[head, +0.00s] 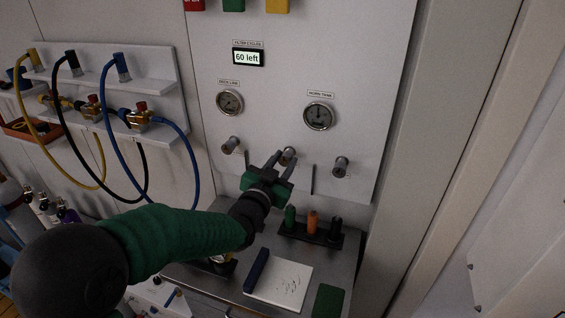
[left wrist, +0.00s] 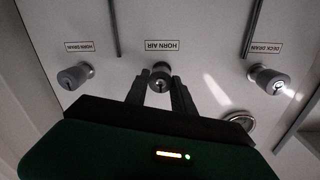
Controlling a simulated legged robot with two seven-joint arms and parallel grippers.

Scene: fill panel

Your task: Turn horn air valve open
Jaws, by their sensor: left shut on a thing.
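The horn air valve is a small grey knob (head: 288,153) in the middle of a row of three on the white panel. It also shows in the left wrist view (left wrist: 160,69), beside the label HORN AIR (left wrist: 162,46). My left gripper (head: 280,163) reaches up to it from below. In the left wrist view the two dark fingers (left wrist: 160,84) stand one on each side of the knob, shut on it. The fingers partly hide the knob. My right gripper is not in view.
The horn drain knob (left wrist: 75,76) and deck drain knob (left wrist: 268,79) flank it. Two gauges (head: 230,102) (head: 319,115) and a "60 left" display (head: 248,57) are above. Below, a counter holds a notepad (head: 284,284) and a rack (head: 308,234). Hoses (head: 107,150) hang at left.

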